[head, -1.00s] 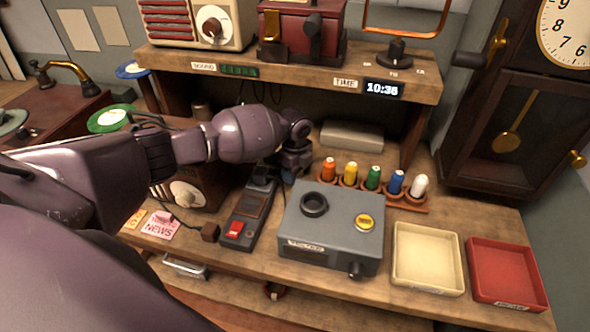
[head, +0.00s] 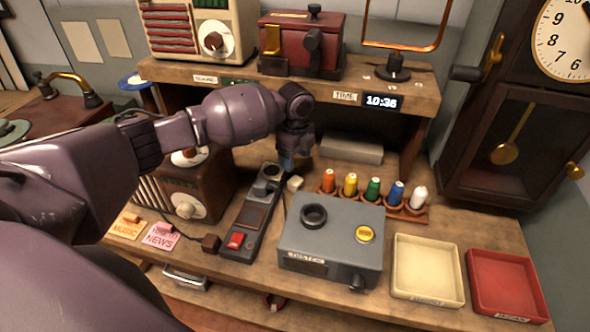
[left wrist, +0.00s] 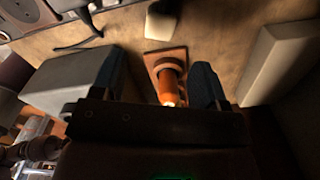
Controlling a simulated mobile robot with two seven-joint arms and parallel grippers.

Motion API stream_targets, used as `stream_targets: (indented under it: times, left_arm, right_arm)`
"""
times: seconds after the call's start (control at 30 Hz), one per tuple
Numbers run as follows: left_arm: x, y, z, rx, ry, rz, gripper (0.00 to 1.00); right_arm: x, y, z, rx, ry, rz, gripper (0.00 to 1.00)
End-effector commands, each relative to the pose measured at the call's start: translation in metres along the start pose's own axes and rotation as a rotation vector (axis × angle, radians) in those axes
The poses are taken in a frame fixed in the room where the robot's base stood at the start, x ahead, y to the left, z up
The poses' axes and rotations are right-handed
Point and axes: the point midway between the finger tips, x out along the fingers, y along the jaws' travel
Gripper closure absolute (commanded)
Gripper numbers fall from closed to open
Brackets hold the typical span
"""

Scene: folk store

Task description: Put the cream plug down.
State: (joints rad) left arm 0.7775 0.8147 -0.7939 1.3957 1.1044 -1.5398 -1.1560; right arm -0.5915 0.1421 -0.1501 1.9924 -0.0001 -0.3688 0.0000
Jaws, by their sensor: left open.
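The cream plug (head: 295,183) rests on the wooden bench, between the dark switch strip and the orange spool. It also shows as a small pale block near the top of the left wrist view (left wrist: 160,22). My left gripper (head: 291,163) is just above and behind the plug, apart from it. In the left wrist view its two fingers (left wrist: 160,78) are spread with nothing held; the orange spool shows beyond them. The fingertips are partly dark in the head view. My right gripper is not in view.
A grey box (head: 333,238) with a yellow button stands in front. A rack of several coloured spools (head: 400,207) is to the right, a dark strip with a red switch (head: 248,222) to the left. The shelf (head: 300,82) overhangs behind. Cream (head: 427,270) and red trays lie at right.

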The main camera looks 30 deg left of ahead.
Motion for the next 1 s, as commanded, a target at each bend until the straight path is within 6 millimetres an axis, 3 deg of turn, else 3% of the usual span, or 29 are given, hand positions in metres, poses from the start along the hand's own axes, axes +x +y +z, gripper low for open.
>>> stream_targets:
  times: [0.1, 0.3, 0.67, 1.0]
  left_arm:
    - [-0.018, 0.0, 0.0, 0.001, 0.0, -0.002, 0.33]
    - [-0.033, 0.0, 0.0, 0.001, 0.0, -0.001, 0.33]
    - [-0.035, 0.0, 0.0, 0.0, 0.0, 0.0, 0.33]
    - [-0.035, 0.0, 0.0, 0.001, 0.001, 0.0, 0.33]
  right_arm:
    - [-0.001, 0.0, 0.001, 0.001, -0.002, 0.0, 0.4]
    - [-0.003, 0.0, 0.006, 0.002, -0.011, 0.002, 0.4]
    - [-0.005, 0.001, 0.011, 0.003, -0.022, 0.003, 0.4]
    - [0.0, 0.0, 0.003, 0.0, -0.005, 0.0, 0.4]
